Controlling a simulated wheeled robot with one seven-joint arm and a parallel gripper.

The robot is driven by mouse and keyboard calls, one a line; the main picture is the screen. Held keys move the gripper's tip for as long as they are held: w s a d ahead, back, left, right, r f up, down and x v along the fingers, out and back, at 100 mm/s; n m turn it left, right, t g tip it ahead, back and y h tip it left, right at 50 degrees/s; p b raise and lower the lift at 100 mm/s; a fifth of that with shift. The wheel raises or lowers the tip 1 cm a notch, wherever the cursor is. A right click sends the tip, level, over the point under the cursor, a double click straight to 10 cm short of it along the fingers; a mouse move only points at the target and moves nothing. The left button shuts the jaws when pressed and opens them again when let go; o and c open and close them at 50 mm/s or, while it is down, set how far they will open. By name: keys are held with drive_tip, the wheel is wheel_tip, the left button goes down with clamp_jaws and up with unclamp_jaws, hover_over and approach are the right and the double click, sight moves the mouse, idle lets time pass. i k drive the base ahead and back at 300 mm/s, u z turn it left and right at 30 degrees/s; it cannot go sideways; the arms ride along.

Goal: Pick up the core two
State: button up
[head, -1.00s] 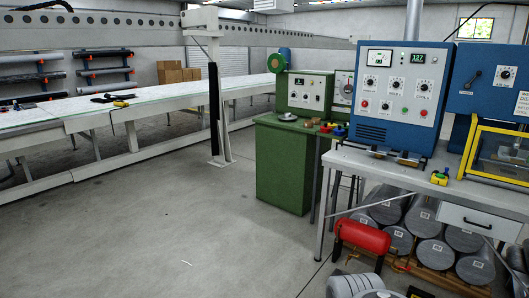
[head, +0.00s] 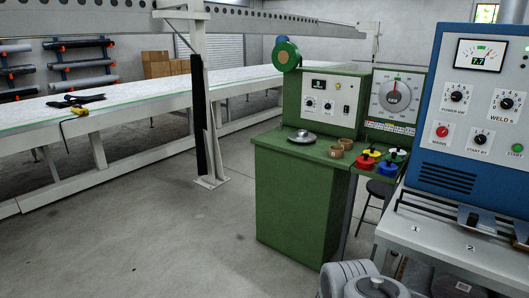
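Two small brown rings that look like cores sit side by side on the green cabinet's top. One brown ring (head: 336,151) is nearer, and the other brown ring (head: 347,143) is just behind it to the right. I cannot read any marking on them, so I cannot tell which is core two. My gripper is not in view; only a grey part of my arm shows at the bottom edge, below the cabinet.
A blue control box (head: 468,170) stands on a white bench (head: 445,250) marked 1 and 2. A black stool (head: 380,189) stands between. Floor at left is clear.

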sight(345, 144)
drive_tip(key=i, duration=3.55)
drive_tip(key=z, duration=1.65)
drive_tip(key=i, duration=0.15)
drive_tip(key=u, duration=4.05)
drive_tip(key=k, duration=0.25)
drive_tip(key=z, duration=1.25)
